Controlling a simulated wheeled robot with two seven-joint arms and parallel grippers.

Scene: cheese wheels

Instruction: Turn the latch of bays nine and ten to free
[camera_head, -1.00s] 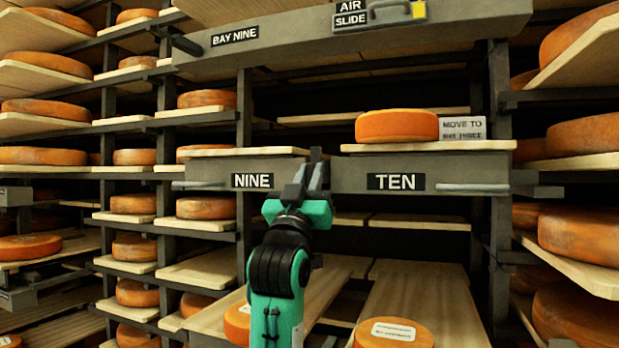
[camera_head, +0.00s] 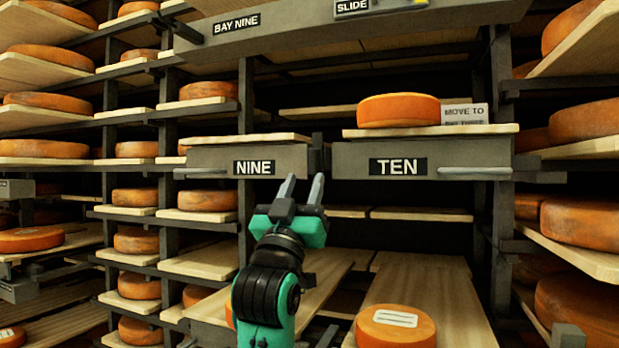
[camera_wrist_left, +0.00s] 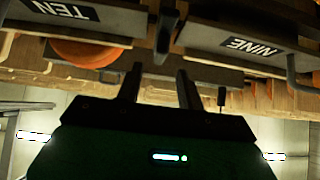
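The latch (camera_head: 317,155) is a small dark upright bar in the gap between the grey fronts labelled NINE (camera_head: 212,158) and TEN (camera_head: 350,160). It also shows in the upside-down left wrist view (camera_wrist_left: 165,35). My left gripper (camera_head: 303,187) is just below and slightly left of the latch. Its two fingers are apart, point up and hold nothing. In the left wrist view the fingertips (camera_wrist_left: 158,75) stand apart below the latch in the picture, clear of it. My right gripper is not in view.
An orange cheese wheel (camera_head: 398,110) and a MOVE TO sign (camera_head: 464,114) sit on the board above TEN. A labelled wheel (camera_head: 395,328) lies on the lower board. A grey beam (camera_head: 300,45) crosses above. Racks of wheels stand on both sides.

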